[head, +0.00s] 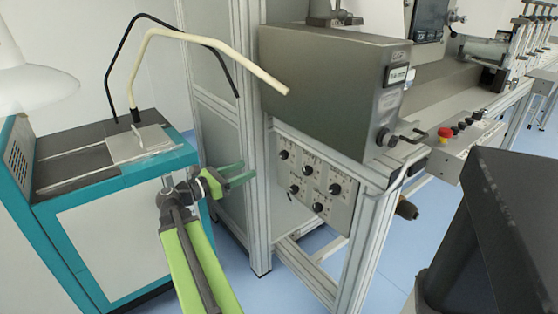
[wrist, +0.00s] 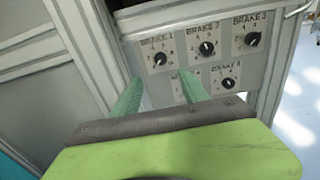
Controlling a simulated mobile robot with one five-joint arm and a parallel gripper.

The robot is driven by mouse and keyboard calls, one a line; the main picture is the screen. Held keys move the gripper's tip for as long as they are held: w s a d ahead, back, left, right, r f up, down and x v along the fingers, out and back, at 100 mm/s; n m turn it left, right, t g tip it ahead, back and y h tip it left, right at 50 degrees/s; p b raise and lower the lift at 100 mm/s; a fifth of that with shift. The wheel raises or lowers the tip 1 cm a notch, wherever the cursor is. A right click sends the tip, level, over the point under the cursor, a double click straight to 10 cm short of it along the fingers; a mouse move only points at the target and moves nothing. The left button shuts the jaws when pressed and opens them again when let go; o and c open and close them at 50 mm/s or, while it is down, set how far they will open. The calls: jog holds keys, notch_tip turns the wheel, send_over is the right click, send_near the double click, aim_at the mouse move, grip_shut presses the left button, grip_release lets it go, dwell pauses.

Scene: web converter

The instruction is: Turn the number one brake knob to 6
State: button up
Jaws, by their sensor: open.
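The number one brake knob (wrist: 160,59) is a small black knob under the label BRAKE 1 on a light grey panel (wrist: 270,62). It also shows as the upper left knob (head: 284,155) in the head view. I cannot read its pointer against the dial numbers. My gripper (wrist: 160,76) is open, with two green fingers pointing toward the panel. The knob shows just beyond the gap between the fingertips, with nothing held. In the head view my gripper (head: 248,171) is left of the panel, apart from it.
The BRAKE 2 knob (wrist: 207,48) and BRAKE 3 knob (wrist: 253,38) sit to the right. A lower knob (wrist: 228,83) is near the right finger, which partly covers the lower panel. A metal frame post (head: 258,200) stands close by my gripper. A teal cabinet (head: 110,220) is at left.

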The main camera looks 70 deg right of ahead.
aim_at(282, 155)
jog(key=x, duration=1.5)
jog(key=shift+d, duration=0.15)
grip_shut()
